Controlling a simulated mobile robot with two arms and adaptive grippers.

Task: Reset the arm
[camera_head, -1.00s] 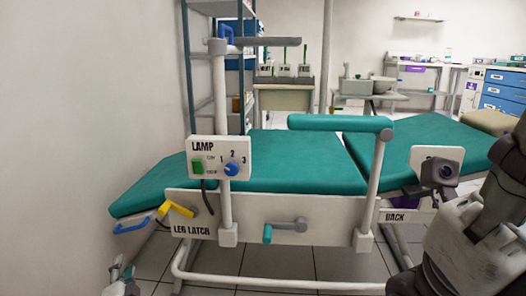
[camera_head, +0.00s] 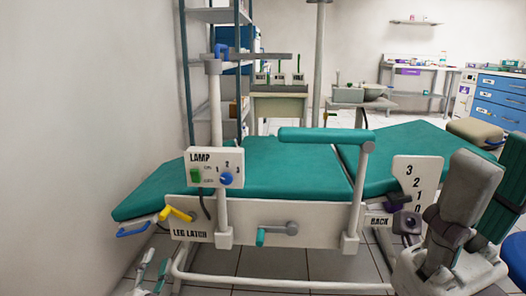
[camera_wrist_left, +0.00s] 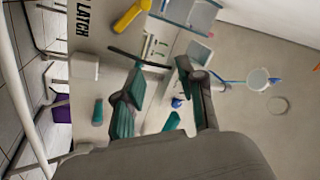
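My left gripper (camera_head: 152,276) shows small at the lower left edge of the head view, below the leg-latch end of the chair. In the left wrist view its two dark fingers with teal pads (camera_wrist_left: 160,75) stand apart, with nothing held between them. My right arm (camera_head: 460,215) fills the lower right of the head view, in front of the back end of the chair. The dental chair (camera_head: 270,160) has a teal armrest bar (camera_head: 322,135) on a white post. The task's "arm" cannot be told apart further.
A lamp panel (camera_head: 215,156) with a green switch and blue knob stands on a post. A yellow leg latch (camera_head: 178,215), a teal-handled crank (camera_head: 280,229) and a numbered plate (camera_head: 415,172) are on the chair's near side. A wall rises at the left. Tiled floor (camera_head: 270,265) shows below.

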